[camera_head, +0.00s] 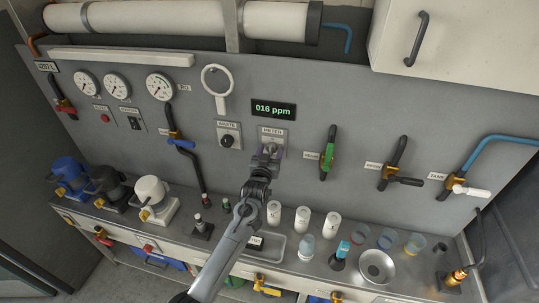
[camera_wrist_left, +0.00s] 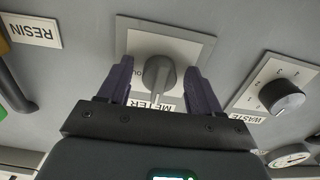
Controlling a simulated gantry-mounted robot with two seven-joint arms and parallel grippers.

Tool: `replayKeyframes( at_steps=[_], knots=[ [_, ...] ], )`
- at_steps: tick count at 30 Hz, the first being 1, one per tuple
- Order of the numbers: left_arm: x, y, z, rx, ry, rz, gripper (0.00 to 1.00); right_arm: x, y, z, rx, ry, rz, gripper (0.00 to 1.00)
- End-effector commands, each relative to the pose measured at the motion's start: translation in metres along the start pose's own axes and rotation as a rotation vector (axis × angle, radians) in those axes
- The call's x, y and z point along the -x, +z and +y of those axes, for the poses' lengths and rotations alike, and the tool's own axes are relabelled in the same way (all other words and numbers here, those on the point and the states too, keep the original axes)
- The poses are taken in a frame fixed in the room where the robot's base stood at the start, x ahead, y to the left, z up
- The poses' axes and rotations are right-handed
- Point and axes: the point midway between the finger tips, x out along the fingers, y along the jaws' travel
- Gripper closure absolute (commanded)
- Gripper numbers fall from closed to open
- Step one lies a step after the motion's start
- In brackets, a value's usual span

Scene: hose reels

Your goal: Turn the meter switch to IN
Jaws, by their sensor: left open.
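The meter switch (camera_wrist_left: 158,75) is a grey knob on a pale plate labelled METER, seen upside down in the left wrist view. Its pointer ridge lies towards the METER label. Letters that look like part of OUT show beside the knob; the IN mark is not readable. In the head view the meter plate (camera_head: 272,133) is on the grey panel under the display, its knob largely covered by my gripper. My left gripper (camera_wrist_left: 158,67) is open, with its dark purple fingers on either side of the knob and gaps visible. It also shows in the head view (camera_head: 265,155). My right gripper is out of view.
The waste knob (camera_wrist_left: 282,97) is beside the meter plate. A green-handled valve (camera_head: 328,153) is to the right in the head view. The display (camera_head: 273,109) reads 016 ppm. Bottles (camera_head: 302,218) and cups stand on the counter below.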

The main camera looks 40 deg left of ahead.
Motion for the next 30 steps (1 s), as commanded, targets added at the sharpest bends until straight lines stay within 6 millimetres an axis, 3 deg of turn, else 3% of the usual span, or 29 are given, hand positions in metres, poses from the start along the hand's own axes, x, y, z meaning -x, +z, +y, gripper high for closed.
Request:
replayKeyframes(
  at_steps=[8,21,30],
  knots=[
    [0.021,0.001,0.0,0.0,0.001,-0.001,0.36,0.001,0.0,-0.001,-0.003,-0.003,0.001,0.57],
    [0.091,0.001,0.0,0.0,0.001,-0.001,0.36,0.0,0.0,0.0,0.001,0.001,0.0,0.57],
    [0.108,0.0,0.0,0.001,0.0,-0.001,0.36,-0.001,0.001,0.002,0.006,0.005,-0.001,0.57]
  ],
)
